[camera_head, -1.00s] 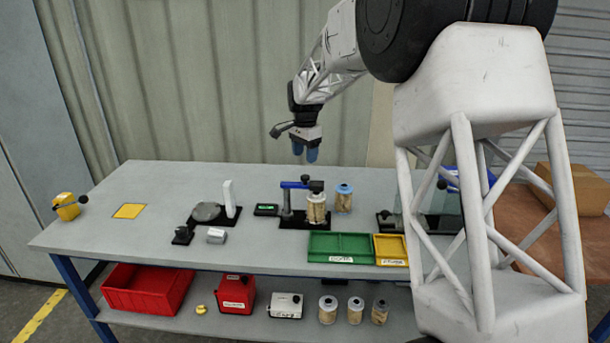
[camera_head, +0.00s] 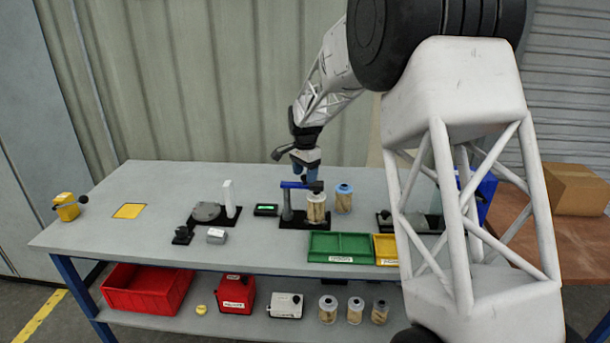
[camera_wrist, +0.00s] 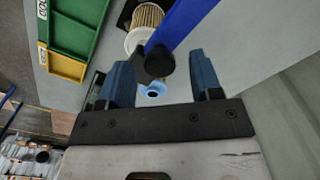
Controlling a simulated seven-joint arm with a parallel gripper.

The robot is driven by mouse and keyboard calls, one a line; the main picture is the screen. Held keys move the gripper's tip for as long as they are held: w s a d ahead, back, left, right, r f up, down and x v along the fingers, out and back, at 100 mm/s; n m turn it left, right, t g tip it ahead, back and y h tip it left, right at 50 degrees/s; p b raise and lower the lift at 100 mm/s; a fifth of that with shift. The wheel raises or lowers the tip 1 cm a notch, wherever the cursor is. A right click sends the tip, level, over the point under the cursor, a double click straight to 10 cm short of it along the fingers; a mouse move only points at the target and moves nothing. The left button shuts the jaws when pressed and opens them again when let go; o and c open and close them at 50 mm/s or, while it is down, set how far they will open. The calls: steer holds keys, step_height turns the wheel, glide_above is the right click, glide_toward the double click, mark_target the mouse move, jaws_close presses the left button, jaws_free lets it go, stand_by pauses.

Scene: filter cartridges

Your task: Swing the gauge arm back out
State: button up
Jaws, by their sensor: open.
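The gauge arm (camera_head: 294,184) is a blue bar on a post, with a black knob (camera_head: 317,186) at its right end. It reaches over a pleated filter cartridge (camera_head: 316,210) on the black gauge base (camera_head: 290,224). My gripper (camera_head: 306,176) is just above and behind the bar's knob end, pointing down. In the wrist view, my open fingers (camera_wrist: 162,74) lie on either side of the black knob (camera_wrist: 160,62), with gaps on both sides. The blue bar (camera_wrist: 187,20) runs up and right from it. I cannot tell the exact height between fingertips and knob.
A blue-capped cartridge (camera_head: 343,199) stands just right of the gauge, and its cap (camera_wrist: 153,89) shows below between my fingers. A green tray (camera_head: 340,258) and a yellow tray (camera_head: 385,249) are at the front. A small display (camera_head: 266,210) sits left of the gauge.

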steer(key=shift+f, duration=0.3)
jaws_close()
stand_by(0.3)
